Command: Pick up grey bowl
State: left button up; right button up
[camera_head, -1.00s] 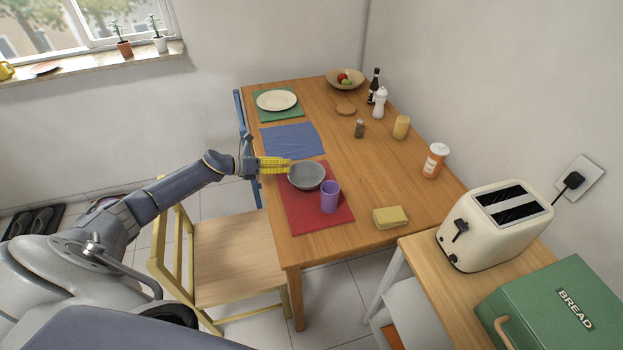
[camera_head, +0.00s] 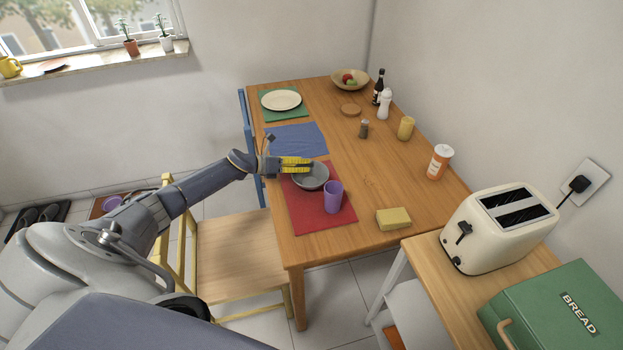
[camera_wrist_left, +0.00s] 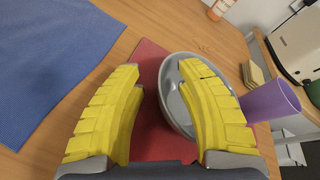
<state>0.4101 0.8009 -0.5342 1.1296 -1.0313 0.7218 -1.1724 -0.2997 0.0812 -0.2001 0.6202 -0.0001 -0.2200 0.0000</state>
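The grey bowl (camera_head: 311,178) sits upright on the red placemat (camera_head: 322,222) on the wooden table. My left gripper (camera_head: 308,165) is at the bowl's far left rim, its yellow fingers reaching over it. In the left wrist view the fingers (camera_wrist_left: 158,75) are spread apart, with the bowl's near rim between them. The right finger overlaps the inside of the grey bowl (camera_wrist_left: 174,112); the left finger is outside, over the red mat. Whether either finger touches the bowl cannot be told. My right gripper is not in view.
A purple cup (camera_head: 333,197) stands close beside the bowl, also in the wrist view (camera_wrist_left: 270,101). A yellow sponge-like block (camera_head: 393,219) lies to the right. A blue cloth (camera_head: 297,140) lies behind. A yellow-framed chair (camera_head: 240,255) stands left of the table.

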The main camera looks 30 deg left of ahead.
pick_arm(q)
grip_shut()
jog(key=shift+r, duration=0.1)
dwell(0.4)
